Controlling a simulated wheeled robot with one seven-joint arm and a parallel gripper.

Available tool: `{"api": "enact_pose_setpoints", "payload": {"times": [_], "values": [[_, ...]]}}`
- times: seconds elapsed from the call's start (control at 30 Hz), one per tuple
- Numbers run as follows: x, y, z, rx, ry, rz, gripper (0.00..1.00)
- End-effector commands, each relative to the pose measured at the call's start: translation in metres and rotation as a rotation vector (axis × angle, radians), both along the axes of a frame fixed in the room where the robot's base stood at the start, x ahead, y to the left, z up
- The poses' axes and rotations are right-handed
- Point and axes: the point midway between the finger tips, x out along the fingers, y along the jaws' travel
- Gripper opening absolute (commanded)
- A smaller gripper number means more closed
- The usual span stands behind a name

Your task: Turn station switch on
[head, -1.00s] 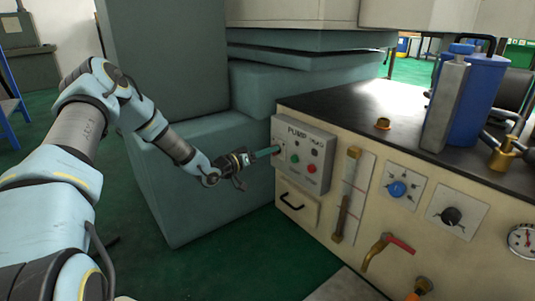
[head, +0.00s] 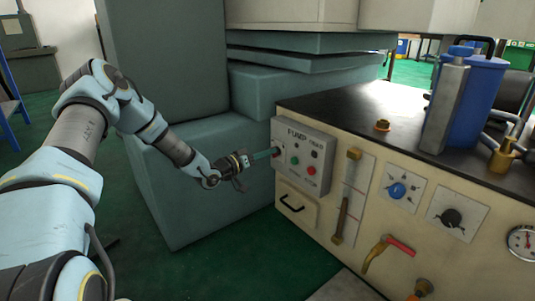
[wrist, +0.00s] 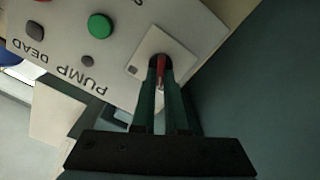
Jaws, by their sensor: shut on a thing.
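The station switch is a small red lever (wrist: 161,72) on a pale square plate (wrist: 178,47) at one end of the panel marked PUMP. My gripper (wrist: 161,66) reaches the plate with its two long green fingers. They stand on either side of the red lever and are shut on it. In the head view, my gripper (head: 275,152) meets the left end of the grey pump panel (head: 303,155). The lever is hidden there by the fingers, and its exact tilt is hard to tell.
A green button (wrist: 100,25) and a dark button (wrist: 35,32) sit beside the switch. A red button (head: 311,170) is lower on the panel. Blue-grey blocks (head: 195,190) stand behind my arm. A drawer handle (head: 292,203) is below the panel.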

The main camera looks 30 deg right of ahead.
Motion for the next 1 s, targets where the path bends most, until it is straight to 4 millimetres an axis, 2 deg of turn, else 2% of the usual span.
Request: {"api": "enact_pose_setpoints", "payload": {"times": [0.23,0.43,1.0], "values": [[-0.0003,0.0004,-0.0001,0.006,-0.028,0.0,0.0],[-0.0012,-0.0002,0.0005,0.026,-0.122,-0.001,0.0],[-0.0044,-0.0009,0.0008,0.124,-0.629,-0.002,0.0]]}}
